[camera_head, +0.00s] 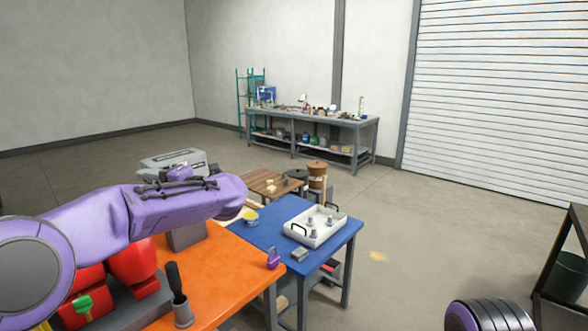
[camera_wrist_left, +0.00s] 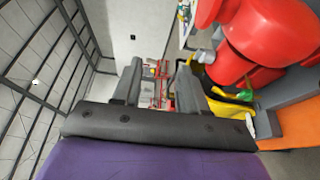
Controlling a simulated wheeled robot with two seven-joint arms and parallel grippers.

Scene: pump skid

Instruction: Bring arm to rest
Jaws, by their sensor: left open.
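My left arm (camera_head: 150,215), purple, comes in from the left in the head view and stretches over the orange table. Its gripper fingers cannot be made out clearly there. In the left wrist view my left gripper (camera_wrist_left: 157,78) shows two grey fingers standing apart with nothing between them. A red pump body (camera_wrist_left: 265,40) is close by on the right of that view, clear of the fingers as far as I can tell. My right gripper is not in view; only a purple and black part of my own body shows at the bottom right.
The orange table (camera_head: 225,270) holds red pump parts (camera_head: 130,262), a dark-handled tool in a grey cup (camera_head: 181,310) and a purple padlock-like item (camera_head: 273,259). A blue table (camera_head: 335,247) adjoins it with a white tray (camera_head: 330,234). Open floor lies to the right.

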